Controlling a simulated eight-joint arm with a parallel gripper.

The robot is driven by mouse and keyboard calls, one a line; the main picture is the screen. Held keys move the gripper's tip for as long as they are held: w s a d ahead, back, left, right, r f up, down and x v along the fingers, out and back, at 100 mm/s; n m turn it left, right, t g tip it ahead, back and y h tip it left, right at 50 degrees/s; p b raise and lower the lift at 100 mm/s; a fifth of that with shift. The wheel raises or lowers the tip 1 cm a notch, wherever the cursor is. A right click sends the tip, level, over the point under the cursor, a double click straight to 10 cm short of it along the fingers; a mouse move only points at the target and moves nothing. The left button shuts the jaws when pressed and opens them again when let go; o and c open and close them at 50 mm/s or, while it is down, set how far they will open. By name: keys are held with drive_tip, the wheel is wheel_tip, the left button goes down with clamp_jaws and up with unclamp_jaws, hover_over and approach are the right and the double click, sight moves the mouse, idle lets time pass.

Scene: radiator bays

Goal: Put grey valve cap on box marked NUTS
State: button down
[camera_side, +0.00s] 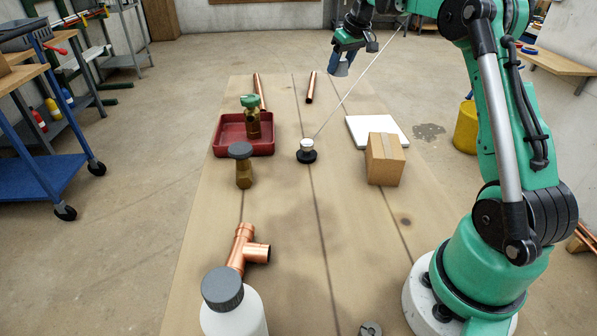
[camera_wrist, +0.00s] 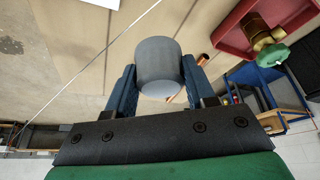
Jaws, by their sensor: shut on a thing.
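My gripper (camera_side: 347,52) is high over the far end of the bench in the side view. In the wrist view its two blue fingers (camera_wrist: 158,80) are shut on a grey cylindrical cap (camera_wrist: 158,62). The cap also shows small below the gripper in the side view (camera_side: 342,69), clear of the bench. A brown cardboard box (camera_side: 385,162) stands at the right of the bench, nearer the camera than my gripper. I cannot read any NUTS marking on it. The box does not show in the wrist view.
A red tray (camera_side: 228,140) holds a green-handled brass valve (camera_side: 252,118). A grey-topped brass fitting (camera_side: 242,165), a white-and-black knob (camera_side: 307,152), a white slab (camera_side: 372,128), a copper tee (camera_side: 246,248) and a white bottle (camera_side: 232,312) stand about. A thin pale line slants up from the knob.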

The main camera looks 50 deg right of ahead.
drive_tip(key=s+a+r+m, duration=0.1)
drive_tip(key=s+a+r, duration=0.2)
drive_tip(key=s+r, duration=0.55)
wheel_tip(320, 180, up, 3)
hover_over(383, 142)
drive_tip(key=s, duration=0.1)
drive_tip(key=shift+m+h, duration=0.4)
drive_tip(key=f, duration=2)
drive_tip(key=shift+s+a, duration=0.1)
drive_tip(key=shift+a, duration=0.15)
drive_tip(key=shift+f, duration=0.2)
drive_tip(key=shift+c, duration=1.5)
unclamp_jaws()
drive_tip(key=shift+r, duration=0.15)
